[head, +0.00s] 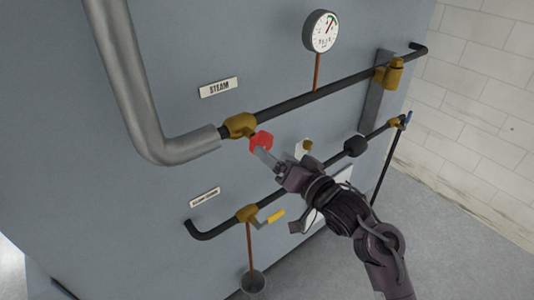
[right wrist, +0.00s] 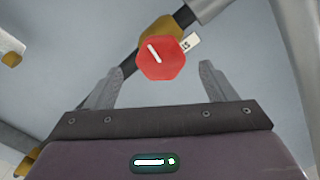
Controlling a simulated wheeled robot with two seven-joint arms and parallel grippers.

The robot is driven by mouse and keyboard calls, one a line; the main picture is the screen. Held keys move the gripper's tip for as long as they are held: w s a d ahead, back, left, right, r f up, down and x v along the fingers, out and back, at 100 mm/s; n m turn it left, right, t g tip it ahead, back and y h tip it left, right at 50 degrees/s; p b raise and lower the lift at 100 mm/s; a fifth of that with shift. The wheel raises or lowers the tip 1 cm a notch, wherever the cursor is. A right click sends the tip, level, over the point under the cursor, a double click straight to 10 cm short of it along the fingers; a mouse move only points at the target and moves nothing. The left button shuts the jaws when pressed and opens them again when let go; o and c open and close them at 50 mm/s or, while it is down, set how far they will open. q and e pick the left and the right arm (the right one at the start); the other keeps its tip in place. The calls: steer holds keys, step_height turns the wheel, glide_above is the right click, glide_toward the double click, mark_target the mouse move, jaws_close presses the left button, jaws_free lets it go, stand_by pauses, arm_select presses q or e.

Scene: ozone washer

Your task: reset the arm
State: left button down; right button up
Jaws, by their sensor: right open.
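My right gripper (head: 268,160) reaches up from the lower right in the head view, its fingertips close to a red valve knob (head: 261,140). In the right wrist view my right gripper (right wrist: 160,80) is open, with one finger on each side of the picture's middle. The red knob (right wrist: 161,62) shows between and a little beyond the fingertips, with a white line on its face. I see no finger closed on it. The knob sits on a brass valve (head: 239,125) on the upper dark pipe. My left gripper is in neither view.
A large grey pipe (head: 137,95) bends into the brass valve. A gauge (head: 321,32) stands above the upper pipe (head: 320,91). Open floor (head: 455,220) lies to the right.

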steer(key=shift+v, duration=0.8)
steer(key=w+d+f+m+g+h+b, duration=0.1)
steer(key=d+f+h, duration=0.1)
steer(key=f, duration=1)
steer(key=w+d+f+g+h+b, duration=0.1)
steer(key=f+h, duration=0.1)
steer(key=f, duration=1.1)
steer(key=s+d+f+g+h+b, duration=0.15)
steer(key=s+f, duration=0.35)
steer(key=f, duration=0.7)
steer(key=s+d+f+g+h+b, duration=0.1)
steer(key=s+d+f+g, duration=0.25)
steer(key=f, duration=0.75)
steer(key=s+d+f+n+g+h+b, duration=0.1)
steer(key=s+d+f+g, duration=0.1)
steer(key=s+f, duration=0.7)
steer(key=s+d+f+n+g+h, duration=0.1)
steer(key=s+d+f, duration=0.2)
steer(key=s+f, duration=0.65)
steer(key=s+d+f+g+h, duration=0.1)
steer(key=s+f, duration=0.3)
steer(key=s, duration=0.6)
steer(key=s+d+f+n+g+h+b, duration=0.1)
steer(key=s+d+f+g, duration=0.1)
steer(key=s, duration=0.8)
step_height(320, 180, down, 2)
steer(key=shift+d+f+n+g+b, duration=0.1)
steer(key=shift+d+n+g+b, duration=0.2)
steer(key=shift+d, duration=0.55)
